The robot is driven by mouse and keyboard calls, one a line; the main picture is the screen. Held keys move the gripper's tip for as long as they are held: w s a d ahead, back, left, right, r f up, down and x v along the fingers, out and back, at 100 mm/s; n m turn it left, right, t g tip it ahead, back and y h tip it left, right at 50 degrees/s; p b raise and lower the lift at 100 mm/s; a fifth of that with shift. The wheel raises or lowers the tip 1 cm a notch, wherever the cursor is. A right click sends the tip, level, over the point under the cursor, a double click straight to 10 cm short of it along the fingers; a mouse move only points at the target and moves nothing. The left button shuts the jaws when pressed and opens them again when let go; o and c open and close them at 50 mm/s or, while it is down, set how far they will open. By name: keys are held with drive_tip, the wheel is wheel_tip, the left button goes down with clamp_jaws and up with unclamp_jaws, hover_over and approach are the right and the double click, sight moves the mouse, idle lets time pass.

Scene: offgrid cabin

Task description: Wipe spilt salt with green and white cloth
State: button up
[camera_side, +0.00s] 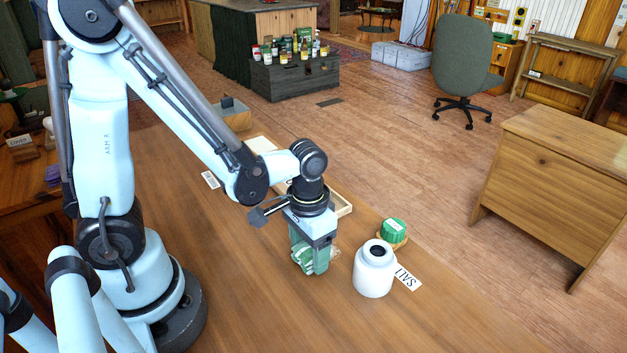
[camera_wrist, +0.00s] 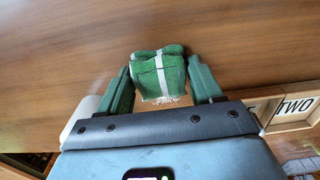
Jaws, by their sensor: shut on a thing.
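My gripper (camera_side: 312,264) points down close over the wooden table, its green fingers shut on the green and white cloth (camera_side: 301,258). In the wrist view the folded cloth (camera_wrist: 160,72) bulges out between the two fingers (camera_wrist: 162,88), green with a white stripe. A pale, rough white edge shows along the cloth's lower side there; I cannot tell whether it is fringe or salt. A faint pale patch (camera_side: 335,252) shows just right of the fingers in the side view, too small to identify. Whether the cloth touches the table is unclear.
A white open-topped jar (camera_side: 373,272) stands right of my gripper, beside a SALT card (camera_side: 407,278). Behind it a green item (camera_side: 393,229) sits on a wooden coaster. A shallow wooden tray (camera_side: 343,207) lies behind my gripper. The table's front right is clear.

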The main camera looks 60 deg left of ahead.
sight(337, 245)
drive_tip(key=shift+w, duration=0.15)
drive_tip(key=shift+w, duration=0.75)
drive_tip(key=shift+w, duration=0.15)
drive_tip(key=shift+w, duration=0.8)
drive_tip(key=shift+w, duration=0.1)
drive_tip(key=shift+w, duration=0.7)
drive_tip(key=shift+w, duration=0.1)
drive_tip(key=shift+w, duration=0.85)
drive_tip(key=shift+s, duration=0.2)
